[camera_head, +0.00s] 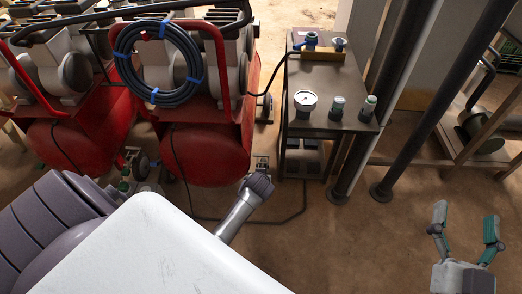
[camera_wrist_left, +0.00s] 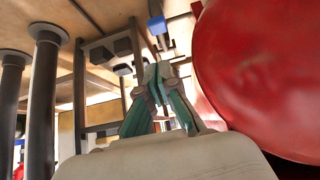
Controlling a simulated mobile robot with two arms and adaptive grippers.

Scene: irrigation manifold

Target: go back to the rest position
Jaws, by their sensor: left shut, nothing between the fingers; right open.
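My right gripper (camera_head: 466,214) is at the lower right of the head view. Its two teal-and-grey fingers are spread wide with nothing between them, over bare floor. My left gripper (camera_wrist_left: 158,72) shows in the left wrist view, its fingertips together and holding nothing. A red tank (camera_wrist_left: 262,70) fills the right side of that view, close beside the fingers; whether they touch it cannot be told. In the head view my left arm covers the lower left, and I cannot make out its fingers there.
A dark metal cart (camera_head: 330,118) stands at the upper middle, carrying a gauge (camera_head: 305,102), small fittings and a brass manifold (camera_head: 322,54) with blue valves. Red compressors (camera_head: 205,155) stand left, one with a coiled hose (camera_head: 158,60). Dark posts (camera_head: 440,85) rise right of the cart.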

